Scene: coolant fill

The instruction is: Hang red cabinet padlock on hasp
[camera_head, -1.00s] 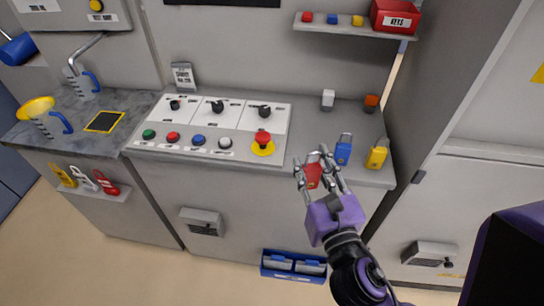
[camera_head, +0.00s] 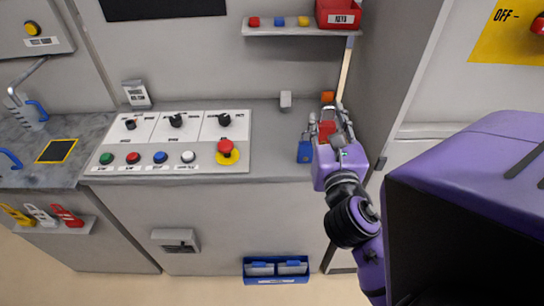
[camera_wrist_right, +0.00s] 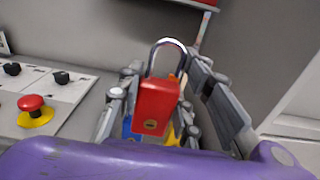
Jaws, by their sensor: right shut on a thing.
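The red padlock (camera_head: 326,131) is between the fingers of my right gripper (camera_head: 328,124), above the right end of the counter. In the right wrist view the red padlock (camera_wrist_right: 156,106) is upright with its silver shackle up and its keyhole side toward the camera. The fingers of my right gripper (camera_wrist_right: 163,100) are shut on its body from both sides. A hasp cannot be made out for sure; a grey latch-like box (camera_head: 176,240) is on the lower cabinet front. My left gripper is not in view.
A blue padlock (camera_head: 304,152) stands on the counter beside my right gripper. The red stop button (camera_head: 226,148) is on the control panel to the left. A shelf (camera_head: 290,31) with a red key box (camera_head: 338,14) is above. A tall cabinet side (camera_head: 395,80) stands close on the right.

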